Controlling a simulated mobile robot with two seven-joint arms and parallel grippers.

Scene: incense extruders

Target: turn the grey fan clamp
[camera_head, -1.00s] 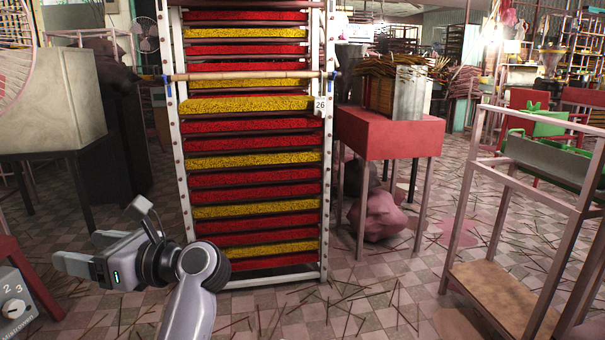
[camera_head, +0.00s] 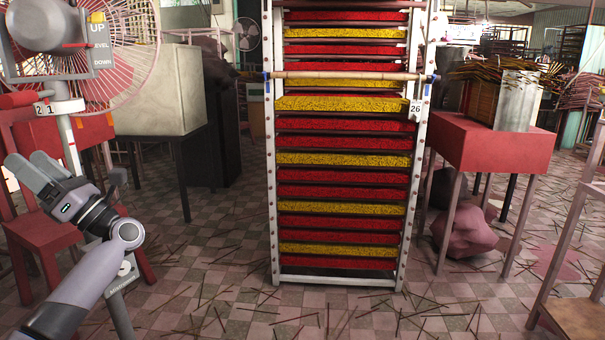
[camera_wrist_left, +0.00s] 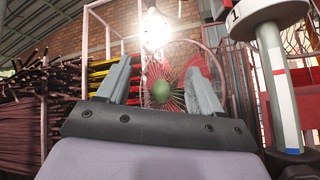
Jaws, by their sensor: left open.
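A pedestal fan (camera_head: 85,45) with a wire cage stands at the far left. A light grey collar (camera_head: 60,107), numbered 2 and 1, sits around its pole below the head and looks like the fan clamp. In the left wrist view the collar (camera_wrist_left: 268,14) shows at the upper right on the pole, marked 1, cut by the frame edge. My left gripper (camera_head: 27,163) is below and left of the collar in the head view, apart from it. Its two fingers (camera_wrist_left: 158,72) are open with nothing held between them. My right gripper is not in view.
A plate marked UP, LEVEL, DOWN (camera_head: 99,42) is on the fan head. Red chairs (camera_head: 40,235) stand around the pole. A tall rack of red and yellow trays (camera_head: 343,140) stands in the middle. Floor (camera_head: 225,250) before it is open, with scattered sticks.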

